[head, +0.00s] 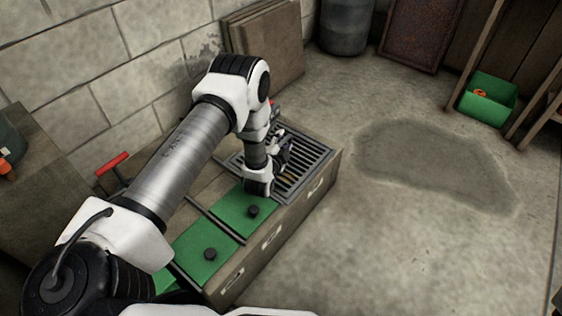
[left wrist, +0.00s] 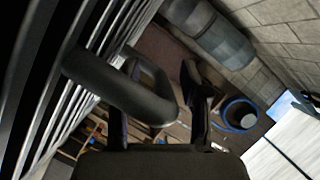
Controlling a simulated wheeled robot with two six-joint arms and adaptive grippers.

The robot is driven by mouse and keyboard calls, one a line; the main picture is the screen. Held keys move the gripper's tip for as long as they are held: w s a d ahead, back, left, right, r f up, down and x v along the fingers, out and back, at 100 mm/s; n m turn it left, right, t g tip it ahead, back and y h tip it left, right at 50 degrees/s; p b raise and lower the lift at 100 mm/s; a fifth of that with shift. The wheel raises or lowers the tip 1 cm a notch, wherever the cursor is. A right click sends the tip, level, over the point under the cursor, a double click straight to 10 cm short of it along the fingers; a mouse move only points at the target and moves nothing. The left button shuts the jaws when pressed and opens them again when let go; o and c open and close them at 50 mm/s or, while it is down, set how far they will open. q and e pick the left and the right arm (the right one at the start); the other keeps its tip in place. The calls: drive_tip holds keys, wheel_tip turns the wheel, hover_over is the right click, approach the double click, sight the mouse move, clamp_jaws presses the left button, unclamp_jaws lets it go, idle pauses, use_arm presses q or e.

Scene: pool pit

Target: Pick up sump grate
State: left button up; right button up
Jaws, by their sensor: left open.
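The sump grate (head: 312,168) is a dark slatted metal panel lying flat at the far end of a low wooden bench. Its bars (left wrist: 52,110) run up the left side of the left wrist view. A thick dark curved handle (left wrist: 120,88) stands out from the bars. My left gripper (head: 283,152) is open, low over the grate, and hides part of it in the head view. In the left wrist view its fingers (left wrist: 158,85) are spread, with the handle across the space near them. I cannot tell whether they touch it. My right gripper is not in view.
Green panels with black knobs (head: 253,210) cover the nearer bench top (head: 325,190). A red handle (head: 112,163) is at left. Boards (head: 265,45) and a grey barrel (head: 344,25) stand behind. A green bin (head: 487,100) is far right. The floor right of the bench is clear.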

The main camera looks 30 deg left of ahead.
use_arm(q)
drive_tip(key=shift+r, duration=0.1)
clamp_jaws()
